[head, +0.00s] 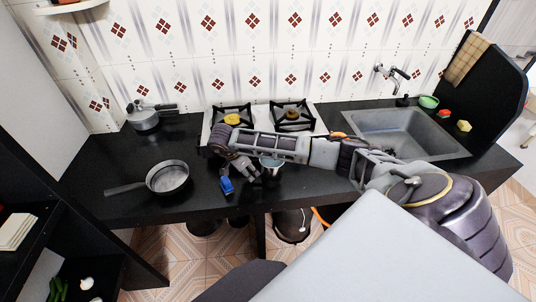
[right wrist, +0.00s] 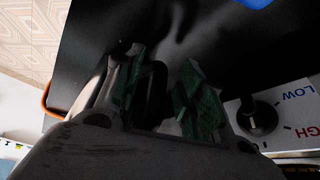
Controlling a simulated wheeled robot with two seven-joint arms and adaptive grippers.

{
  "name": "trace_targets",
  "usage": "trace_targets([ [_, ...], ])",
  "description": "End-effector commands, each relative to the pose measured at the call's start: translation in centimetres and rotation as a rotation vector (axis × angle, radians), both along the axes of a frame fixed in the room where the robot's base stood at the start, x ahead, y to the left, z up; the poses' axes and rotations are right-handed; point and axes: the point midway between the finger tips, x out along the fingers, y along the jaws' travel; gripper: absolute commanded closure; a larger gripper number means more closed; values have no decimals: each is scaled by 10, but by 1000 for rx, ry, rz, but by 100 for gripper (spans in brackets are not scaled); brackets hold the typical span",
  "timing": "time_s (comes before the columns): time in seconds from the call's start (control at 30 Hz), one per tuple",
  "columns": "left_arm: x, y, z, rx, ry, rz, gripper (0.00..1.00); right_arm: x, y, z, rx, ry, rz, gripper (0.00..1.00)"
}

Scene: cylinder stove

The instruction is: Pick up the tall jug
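A grey metal vessel (head: 272,170), perhaps the tall jug, stands on the black counter in front of the stove. My right arm crosses over it and hides part of it, so its full height and handle cannot be made out. My right gripper (head: 242,172) is just left of it, low over the counter. In the right wrist view its two green-padded fingers (right wrist: 162,88) are apart. A dark curved shape shows between them, too dark to tell what it is. No jug can be clearly made out in that view. My left gripper is not in view.
A blue item (head: 227,185) lies close to the right gripper. A frying pan (head: 168,177) and a kettle (head: 143,120) stand to the left. The stove (head: 265,116) is behind my arm, the sink (head: 405,132) to the right. Counter between pan and gripper is mostly clear.

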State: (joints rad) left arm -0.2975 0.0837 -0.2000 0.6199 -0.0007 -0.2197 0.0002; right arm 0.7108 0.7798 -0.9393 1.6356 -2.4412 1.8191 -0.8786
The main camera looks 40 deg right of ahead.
Motion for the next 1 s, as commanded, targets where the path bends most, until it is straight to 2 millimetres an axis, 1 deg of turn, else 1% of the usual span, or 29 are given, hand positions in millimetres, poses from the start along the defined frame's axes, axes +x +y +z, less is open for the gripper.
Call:
trace_targets([
  [0.07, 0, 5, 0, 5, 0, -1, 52, 0, 0, 0, 0, 0, 0, 61],
  [0.17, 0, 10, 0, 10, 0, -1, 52, 0, 0, 0, 0, 0, 0, 73],
  [0.3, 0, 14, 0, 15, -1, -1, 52, 0, 0, 0, 0, 0, 0, 91],
  [0.37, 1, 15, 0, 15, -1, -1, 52, 0, 0, 0, 0, 0, 0, 98],
  [0.4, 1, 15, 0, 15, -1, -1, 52, 0, 0, 0, 0, 0, 0, 100],
  [0.57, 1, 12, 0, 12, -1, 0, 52, 0, 0, 0, 0, 0, 0, 100],
  [0.83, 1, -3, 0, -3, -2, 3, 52, 1, 0, 2, -1, -2, 0, 100],
  [1.0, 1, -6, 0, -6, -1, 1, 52, 1, 0, 2, -1, -2, 0, 100],
])
